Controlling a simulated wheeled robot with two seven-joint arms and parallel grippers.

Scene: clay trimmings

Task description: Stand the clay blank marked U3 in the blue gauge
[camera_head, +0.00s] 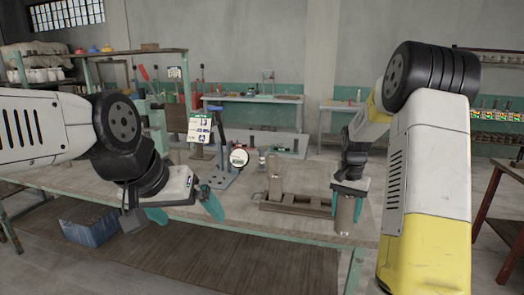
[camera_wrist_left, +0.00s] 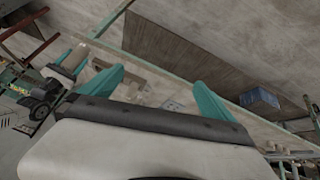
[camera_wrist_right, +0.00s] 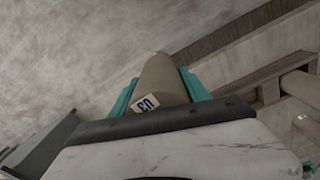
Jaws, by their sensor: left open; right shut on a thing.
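My right gripper (camera_head: 348,206) is shut on a brown cylindrical clay blank (camera_head: 345,216), which hangs upright near the table's front edge; whether its foot touches the table I cannot tell. In the right wrist view the blank (camera_wrist_right: 160,75) sits between the fingers, and its pale label reads U3, upside down. A blue-grey stand (camera_head: 226,160) with a blue handle and a round white dial stands mid-table, possibly the blue gauge; I cannot confirm this. My left gripper (camera_head: 184,211) is open and empty at the table's front left. The left wrist view shows its spread teal fingers.
A long brown holder (camera_head: 300,204) lies left of the blank, with an upright brown cylinder (camera_head: 274,182) at its back. A sign board (camera_head: 200,130) stands behind my left gripper. A blue box (camera_head: 92,226) is under the table. The table's left part (camera_head: 75,190) looks clear.

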